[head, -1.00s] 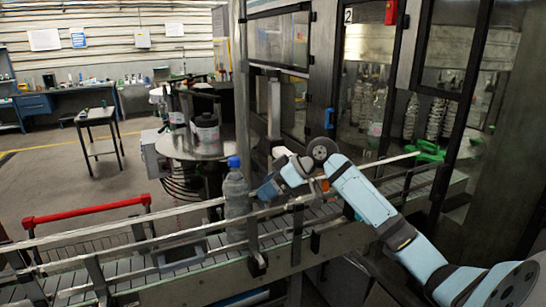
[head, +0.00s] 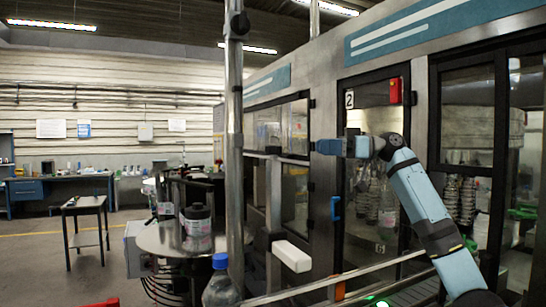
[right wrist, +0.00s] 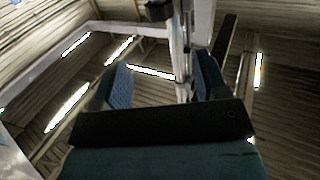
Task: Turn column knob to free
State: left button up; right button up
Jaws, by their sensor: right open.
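The steel column (head: 235,130) stands upright in the middle of the head view. A dark round knob with its clamp (head: 239,24) sits high on it, near the top edge. My right gripper (head: 318,147) is lower and to the right of the knob, apart from the column in the picture, pointing left. In the right wrist view my two blue-padded fingers (right wrist: 163,85) are open with nothing held. The column (right wrist: 180,50) shows beyond the gap between them, and a dark piece (right wrist: 160,10), perhaps the knob, is at the top edge. The knob's setting cannot be read. My left gripper is not in view.
The labeller's cabinet with glass doors (head: 375,190) stands behind my right arm. A white box-shaped part (head: 291,256) juts out beside the column. A blue-capped bottle (head: 220,285) stands at the bottom by the conveyor rail (head: 330,285). Open air surrounds the upper column.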

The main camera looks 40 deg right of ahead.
aim_at(274, 152)
jog(key=p+x, duration=0.4)
jog(key=x, duration=0.8)
jog(key=shift+a+r+p, duration=0.15)
jog(key=shift+p, duration=0.2)
jog(key=shift+w+a, duration=0.35)
jog(key=shift+w, duration=0.05)
jog(key=c, duration=0.9)
jog(key=shift+g, duration=0.3)
